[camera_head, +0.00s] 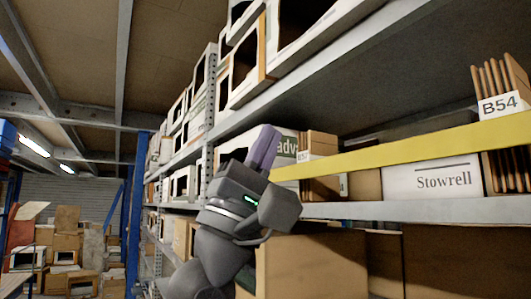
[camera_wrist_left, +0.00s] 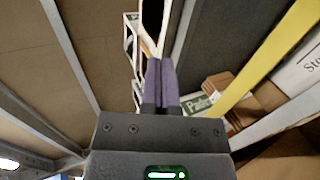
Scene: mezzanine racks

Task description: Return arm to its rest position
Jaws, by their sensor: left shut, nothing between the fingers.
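My left gripper (camera_head: 263,146) is raised in the middle of the head view, in front of the rack shelves, with its purple fingers pointing up. The fingers lie together with nothing between them. In the left wrist view the same shut gripper (camera_wrist_left: 160,80) points up past the shelf edges. My left arm comes up from the bottom of the head view, dark grey and bent. My right gripper does not show in either view.
A yellow shelf beam (camera_head: 400,151) runs close to the right of the gripper. A large cardboard box (camera_head: 312,264) sits below. A blue post (camera_head: 133,230) and an open aisle are left.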

